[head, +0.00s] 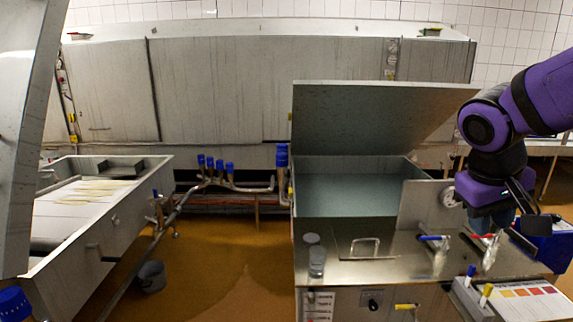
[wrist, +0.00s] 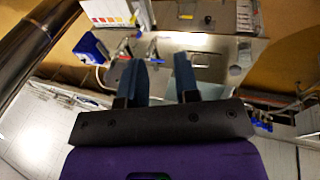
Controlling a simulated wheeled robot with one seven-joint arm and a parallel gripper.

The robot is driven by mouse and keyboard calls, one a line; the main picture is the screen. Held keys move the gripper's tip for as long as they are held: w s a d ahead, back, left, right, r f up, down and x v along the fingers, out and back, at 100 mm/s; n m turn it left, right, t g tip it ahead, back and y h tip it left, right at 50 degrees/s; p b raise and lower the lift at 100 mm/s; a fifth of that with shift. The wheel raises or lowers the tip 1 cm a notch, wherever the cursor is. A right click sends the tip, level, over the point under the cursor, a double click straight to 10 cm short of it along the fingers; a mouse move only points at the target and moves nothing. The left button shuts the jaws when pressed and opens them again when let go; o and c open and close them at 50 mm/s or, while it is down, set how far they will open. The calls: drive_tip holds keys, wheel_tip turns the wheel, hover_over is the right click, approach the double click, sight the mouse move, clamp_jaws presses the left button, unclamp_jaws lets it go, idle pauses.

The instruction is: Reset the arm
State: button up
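My arm is purple and black and reaches in from the right edge of the head view. My gripper (head: 508,212) hangs pointing down over the right end of the steel counter, and its fingers are partly hidden there. In the wrist view, the two blue-grey fingers of my gripper (wrist: 162,70) stand apart with a clear gap. Nothing shows held between them.
A steel counter (head: 350,270) with taps and an open-lidded vat (head: 360,195) stands below and left of my gripper. A blue container (head: 540,245) is close on its right. A steel trough (head: 85,225) and grey bucket (head: 152,276) are at left. Floor between is clear.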

drive_tip(key=s+a+r+t+y, duration=0.2)
drive_tip(key=s+r+t+y, duration=0.1)
drive_tip(key=s, duration=0.7)
drive_tip(key=shift+s+a+r+t+y, duration=0.15)
drive_tip(key=shift+a+r+t+y, duration=0.2)
drive_tip(key=shift+r, duration=0.45)
